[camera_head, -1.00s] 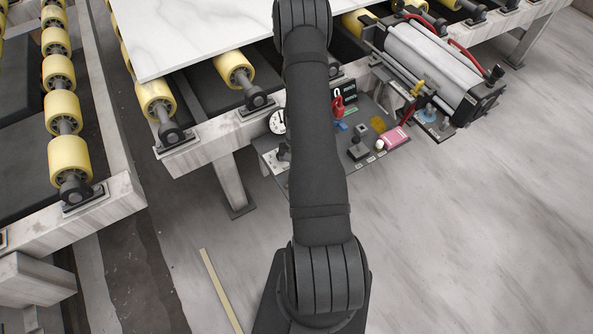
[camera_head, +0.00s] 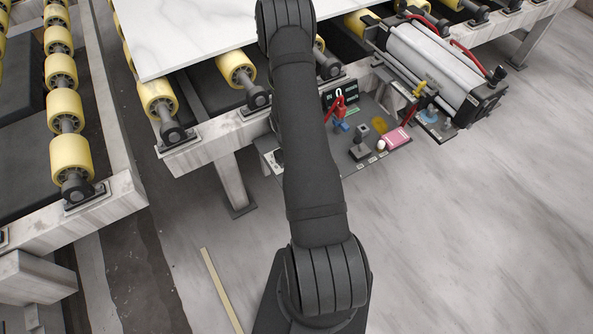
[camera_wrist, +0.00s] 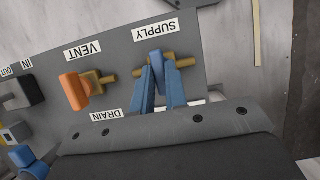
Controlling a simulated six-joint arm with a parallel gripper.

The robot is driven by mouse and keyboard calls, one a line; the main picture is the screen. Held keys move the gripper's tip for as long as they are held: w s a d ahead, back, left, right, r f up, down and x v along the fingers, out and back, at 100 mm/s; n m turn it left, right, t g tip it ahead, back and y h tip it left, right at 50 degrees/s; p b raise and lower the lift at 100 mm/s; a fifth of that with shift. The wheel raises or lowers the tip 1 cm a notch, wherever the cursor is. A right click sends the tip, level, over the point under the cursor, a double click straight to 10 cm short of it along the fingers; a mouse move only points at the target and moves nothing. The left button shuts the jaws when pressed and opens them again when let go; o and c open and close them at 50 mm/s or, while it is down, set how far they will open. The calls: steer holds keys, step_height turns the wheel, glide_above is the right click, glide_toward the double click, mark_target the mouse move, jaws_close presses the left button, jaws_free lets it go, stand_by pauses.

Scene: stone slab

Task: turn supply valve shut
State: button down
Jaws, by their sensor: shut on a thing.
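The supply valve (camera_wrist: 181,63) has brass stubs and a blue handle, below an upside-down SUPPLY label (camera_wrist: 156,30) on the grey panel (camera_wrist: 206,75) in the wrist view. My gripper (camera_wrist: 158,72) reaches up from the bottom edge, its two blue fingers shut on the handle. The fingers hide much of the handle, so its exact angle is hard to tell. In the head view my arm covers the gripper and this valve.
The vent valve (camera_wrist: 75,91), with an orange handle, sits left of the supply valve. A DRAIN label (camera_wrist: 105,115) lies below it. In the head view, a pink block (camera_head: 396,138) and a dark joystick-like control (camera_head: 360,146) stand on the panel. A white slab (camera_head: 190,30) lies on yellow rollers.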

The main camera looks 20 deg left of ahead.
stand_by(0.3)
steer(key=c, duration=1.4)
jaws_free()
steer(key=shift+c, duration=0.2)
steer(key=v, duration=1.7)
steer(key=shift+r, duration=0.15)
steer(key=shift+w, duration=0.1)
steer(key=x, duration=1.7)
